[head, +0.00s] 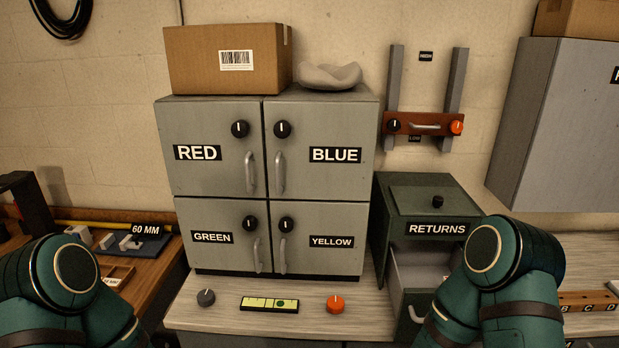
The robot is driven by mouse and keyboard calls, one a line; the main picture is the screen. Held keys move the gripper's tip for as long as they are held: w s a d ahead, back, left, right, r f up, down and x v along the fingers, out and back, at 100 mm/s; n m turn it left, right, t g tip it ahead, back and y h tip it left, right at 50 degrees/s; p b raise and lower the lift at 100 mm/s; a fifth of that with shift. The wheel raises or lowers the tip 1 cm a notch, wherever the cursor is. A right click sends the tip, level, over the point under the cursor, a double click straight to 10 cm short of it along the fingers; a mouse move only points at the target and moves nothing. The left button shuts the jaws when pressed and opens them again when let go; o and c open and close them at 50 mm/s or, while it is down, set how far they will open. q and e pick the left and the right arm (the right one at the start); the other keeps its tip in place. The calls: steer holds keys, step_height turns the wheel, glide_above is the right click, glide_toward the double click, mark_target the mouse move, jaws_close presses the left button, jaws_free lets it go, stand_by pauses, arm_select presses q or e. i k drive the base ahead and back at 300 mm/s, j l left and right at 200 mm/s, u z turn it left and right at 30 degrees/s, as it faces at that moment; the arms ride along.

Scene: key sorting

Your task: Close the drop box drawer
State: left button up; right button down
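The green drop box (385,213) stands on the bench to the right of the grey lockers, with a black knob on top and a RETURNS label on its front. Its drawer (408,270) is pulled out below the label. The drawer's handle (418,314) shows at the lower front. My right arm covers the right part of the drawer. Some small pale thing shows inside it, too little to identify. My two arms show at the lower left and lower right. Neither gripper is in the picture.
Grey lockers (222,118) labelled RED, BLUE, GREEN and YELLOW stand shut, with a cardboard box (225,58) on top. A grey knob (206,298), a level (270,304) and an orange knob (336,304) sit on the bench. A key rack (590,300) is at right.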

mark_target(414, 271)
steer(key=z, duration=1.2)
